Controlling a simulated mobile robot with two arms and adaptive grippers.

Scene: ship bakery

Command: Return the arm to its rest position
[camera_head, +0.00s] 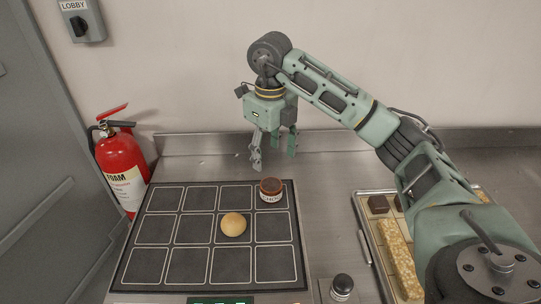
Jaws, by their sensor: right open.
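My right arm comes in from the right, and its gripper (273,154) hangs in the air fingers down, above the back edge of the black gridded mat. The fingers are apart with nothing between them. My left gripper does not show.
The black gridded mat (180,235) holds a round bun (233,224). A tray (362,222) with baked pieces lies at right, partly hidden by my arm. A red fire extinguisher (120,160) stands at left.

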